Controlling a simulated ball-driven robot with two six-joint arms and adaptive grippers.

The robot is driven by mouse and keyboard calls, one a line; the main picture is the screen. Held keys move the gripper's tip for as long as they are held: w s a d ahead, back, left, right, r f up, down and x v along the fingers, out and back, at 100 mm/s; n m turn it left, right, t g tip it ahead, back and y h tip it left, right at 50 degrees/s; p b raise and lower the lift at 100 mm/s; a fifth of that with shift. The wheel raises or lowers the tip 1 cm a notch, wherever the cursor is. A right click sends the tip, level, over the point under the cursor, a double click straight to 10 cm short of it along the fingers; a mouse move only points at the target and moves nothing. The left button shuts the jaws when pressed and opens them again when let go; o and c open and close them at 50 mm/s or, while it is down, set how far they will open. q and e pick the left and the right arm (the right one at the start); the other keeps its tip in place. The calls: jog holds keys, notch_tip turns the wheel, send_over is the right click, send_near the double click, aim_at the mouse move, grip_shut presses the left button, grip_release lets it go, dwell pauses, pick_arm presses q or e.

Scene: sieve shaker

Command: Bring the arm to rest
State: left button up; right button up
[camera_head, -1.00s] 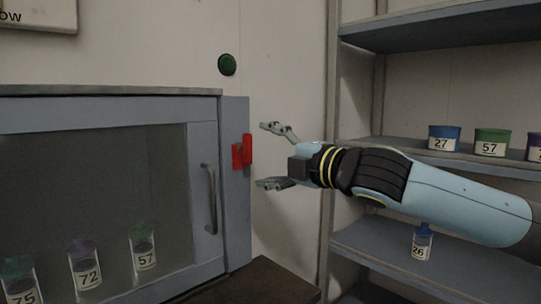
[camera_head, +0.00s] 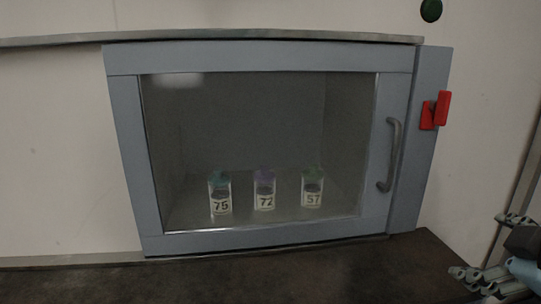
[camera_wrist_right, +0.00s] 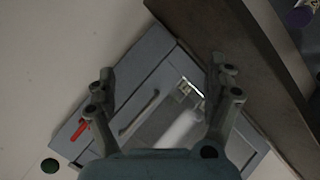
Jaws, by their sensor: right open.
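My right gripper (camera_head: 492,248) is at the lower right corner of the head view, partly cut off by the frame edge. In the right wrist view my right gripper (camera_wrist_right: 160,92) has its fingers spread wide with nothing between them. It is apart from the grey cabinet (camera_head: 125,150), which lies beyond the fingers in the wrist view. My left gripper shows in neither view.
The cabinet's glass door is shut, with a handle (camera_head: 392,155) and a red latch (camera_head: 435,111) at its right. Behind the glass stand jars 75 (camera_head: 220,194), 72 (camera_head: 264,190) and 57 (camera_head: 312,188). A green round button (camera_head: 431,10) is on the wall. The dark counter (camera_head: 300,277) is clear.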

jog(key=s+a+f+m+g+y, duration=0.1)
jog(key=s+a+f+m+g, duration=0.4)
jog(key=s, duration=0.4)
jog(key=s+a+f+m+g+y, duration=0.1)
jog(key=s+a+f+m+g, duration=0.15)
jog(key=s+f, duration=0.55)
jog(key=s+d+f+g+b, duration=0.1)
jog(key=s+f+b, duration=0.1)
jog(key=f, duration=1.2)
jog(key=s+d+f+g+b, duration=0.1)
jog(key=d+f+b, duration=0.1)
jog(key=f, duration=1.3)
jog(key=s+f+b, duration=0.3)
jog(key=s+f, duration=1.4)
jog(key=s, duration=0.1)
jog(key=shift+d+f+g, duration=0.3)
jog(key=shift+f+g, duration=0.1)
jog(key=shift+g, duration=0.05)
jog(key=shift+c, duration=0.3)
